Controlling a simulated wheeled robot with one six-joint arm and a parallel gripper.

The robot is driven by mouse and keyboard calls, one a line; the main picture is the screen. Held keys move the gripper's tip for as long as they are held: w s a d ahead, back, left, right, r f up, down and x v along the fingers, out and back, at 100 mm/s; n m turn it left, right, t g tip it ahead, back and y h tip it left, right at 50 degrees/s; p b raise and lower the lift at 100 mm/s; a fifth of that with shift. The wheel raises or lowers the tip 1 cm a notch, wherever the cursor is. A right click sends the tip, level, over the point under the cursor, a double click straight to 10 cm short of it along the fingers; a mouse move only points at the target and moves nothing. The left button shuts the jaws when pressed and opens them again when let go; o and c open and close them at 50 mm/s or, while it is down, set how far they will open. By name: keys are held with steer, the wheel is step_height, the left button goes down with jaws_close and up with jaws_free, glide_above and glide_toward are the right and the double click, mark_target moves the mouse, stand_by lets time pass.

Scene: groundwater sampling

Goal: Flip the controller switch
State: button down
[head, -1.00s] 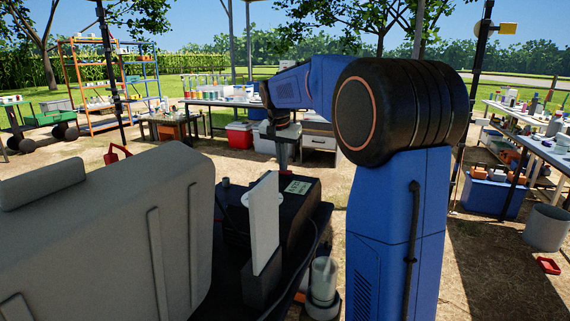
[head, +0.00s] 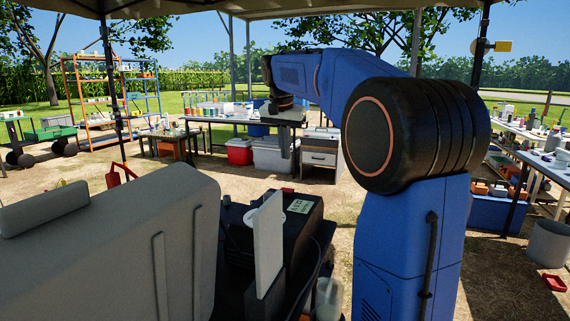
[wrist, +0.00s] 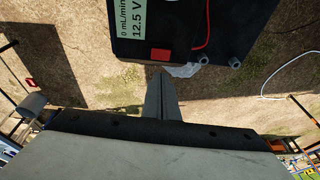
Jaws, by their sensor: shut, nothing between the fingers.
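The controller is a black box (head: 300,225) with a pale display, standing beside the grey case in the head view. In the wrist view the controller (wrist: 235,30) fills the top, with a display (wrist: 131,18) reading 0 mL/min and 12.5 V. Its red switch (wrist: 160,55) is at the near edge, below the display. My gripper (wrist: 161,76) is shut and empty, its fingertips just below the switch in that picture; I cannot tell the gap in depth. In the head view my gripper (head: 284,150) hangs above and behind the box.
A large grey case (head: 110,250) and an upright pale panel (head: 268,240) stand close to the controller. A red wire (wrist: 206,25) and hose fittings (wrist: 235,62) are on the controller. Tables with bottles stand further off; the ground between is mostly clear.

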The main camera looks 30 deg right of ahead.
steer(key=shift+v, duration=1.1)
steer(key=shift+s+d, duration=0.1)
steer(key=shift+s, duration=0.05)
